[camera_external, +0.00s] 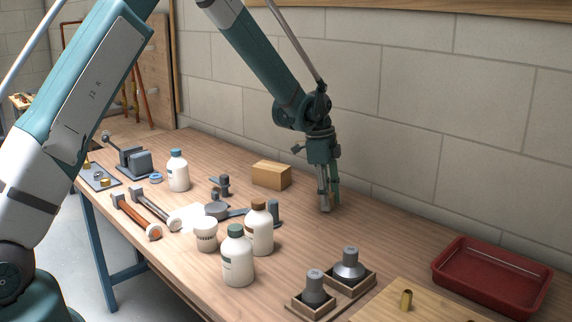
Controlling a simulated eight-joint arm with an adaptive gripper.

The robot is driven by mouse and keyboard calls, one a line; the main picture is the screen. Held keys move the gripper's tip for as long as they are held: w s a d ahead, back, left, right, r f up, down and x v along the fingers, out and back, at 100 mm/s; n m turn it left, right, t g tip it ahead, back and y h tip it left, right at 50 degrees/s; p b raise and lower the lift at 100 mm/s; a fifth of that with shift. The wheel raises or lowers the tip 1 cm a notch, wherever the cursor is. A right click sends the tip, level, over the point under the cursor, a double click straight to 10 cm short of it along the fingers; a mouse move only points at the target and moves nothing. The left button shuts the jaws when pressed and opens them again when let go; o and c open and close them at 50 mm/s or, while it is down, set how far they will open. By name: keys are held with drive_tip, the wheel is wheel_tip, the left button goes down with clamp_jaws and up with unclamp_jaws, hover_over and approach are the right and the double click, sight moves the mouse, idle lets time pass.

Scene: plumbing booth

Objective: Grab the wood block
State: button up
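The wood block (271,175) is a light-brown rectangular block lying on the workbench near the back wall, left of my gripper. My gripper (328,207) points straight down, with its fingertips close to the tabletop. It is apart from the block in the picture, to the block's right. Its fingers look close together. A small brownish patch shows between the fingertips, and I cannot tell whether it is an object or the bench behind. The block's top and two sides are visible and nothing covers it.
White bottles (238,256) and a white jar (206,234) stand in front of the block. Two wooden trays (312,304) with grey fittings are at the front. A red tray (490,276) is at the right. The block wall (440,110) runs behind the bench.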

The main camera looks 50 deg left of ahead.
drive_tip(key=c, duration=0.3)
drive_tip(key=shift+r, duration=5.05)
